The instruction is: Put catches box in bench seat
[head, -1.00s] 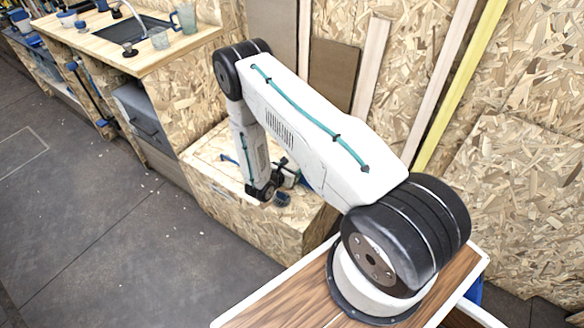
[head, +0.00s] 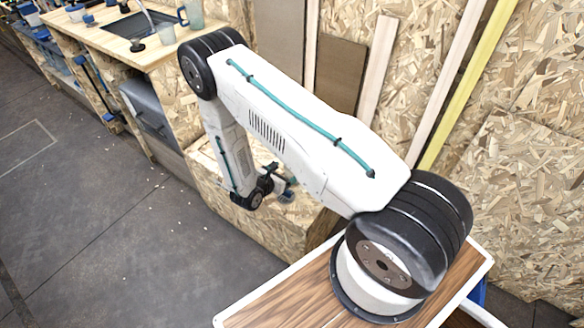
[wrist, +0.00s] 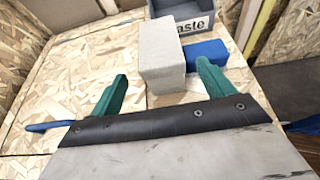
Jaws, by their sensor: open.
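The bench seat is the low chipboard bench (head: 287,228) by the wall in the head view. Its pale top (wrist: 65,68) fills much of the wrist view. A plain light grey box (wrist: 162,58) stands on it, and a blue box (wrist: 206,54) lies just behind and to its right. No label shows which one is the catches box. My gripper (wrist: 161,72) is open, its two green fingers apart, with the grey box beyond and between them. I cannot tell whether they touch it. In the head view my arm partly hides the bench top and the gripper.
A grey bin (wrist: 188,19) with a label ending in "aste" stands behind the boxes. A blue object (wrist: 48,127) lies left of my gripper. Boards (head: 340,72) lean on the wall. A counter (head: 150,57) with a sink and cups is at upper left.

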